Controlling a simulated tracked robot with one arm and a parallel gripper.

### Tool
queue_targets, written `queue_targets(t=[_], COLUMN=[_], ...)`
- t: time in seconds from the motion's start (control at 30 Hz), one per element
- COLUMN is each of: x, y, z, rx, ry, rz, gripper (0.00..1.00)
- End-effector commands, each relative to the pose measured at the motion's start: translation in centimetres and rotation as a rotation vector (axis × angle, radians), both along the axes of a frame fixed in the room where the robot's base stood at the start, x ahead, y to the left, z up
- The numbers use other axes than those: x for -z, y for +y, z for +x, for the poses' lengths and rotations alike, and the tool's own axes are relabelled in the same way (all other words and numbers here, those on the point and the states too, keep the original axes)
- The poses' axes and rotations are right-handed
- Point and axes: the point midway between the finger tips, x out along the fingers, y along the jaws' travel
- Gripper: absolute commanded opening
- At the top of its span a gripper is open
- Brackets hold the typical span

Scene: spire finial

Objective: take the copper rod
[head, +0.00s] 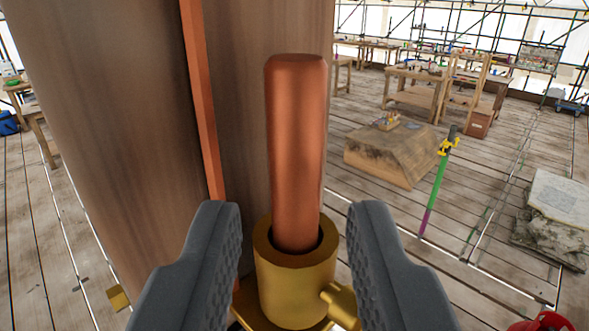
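The copper rod (296,150) stands upright in a brass socket (294,278), right in front of me in the head view. Its lower end is hidden inside the socket. My gripper (294,222) is open, with one grey finger to the left of the rod and socket and the other to the right. Gaps show between the fingers and the rod. The socket has a small brass knob (341,303) on its right side.
A large brown column (120,130) with a copper-coloured strip (203,100) rises close behind and left of the rod. A wooden block (392,155), a green and purple pole (437,188), workbenches (413,92) and stone slabs (553,215) stand farther off to the right on plank flooring.

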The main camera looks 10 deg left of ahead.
Motion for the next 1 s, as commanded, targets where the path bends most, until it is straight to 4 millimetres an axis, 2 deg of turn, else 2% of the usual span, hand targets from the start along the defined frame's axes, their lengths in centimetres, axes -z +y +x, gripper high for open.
queue_targets(t=[0.3,0.53,0.57,0.63,0.67,1.0], x=[-0.1,0.0,0.0,0.0,0.0,0.0], y=[0.4,0.4,0.4,0.4,0.4,0.4], z=[3.9,4.1,4.1,4.1,4.1,4.0], rx=[0.001,0.004,0.004,0.003,0.003,0.001], ry=[0.001,-0.001,-0.001,0.0,0.0,0.001], rz=[-0.001,-0.001,-0.001,-0.001,-0.001,0.0], gripper=[0.3,0.3,0.25,0.05,0.0,0.0])
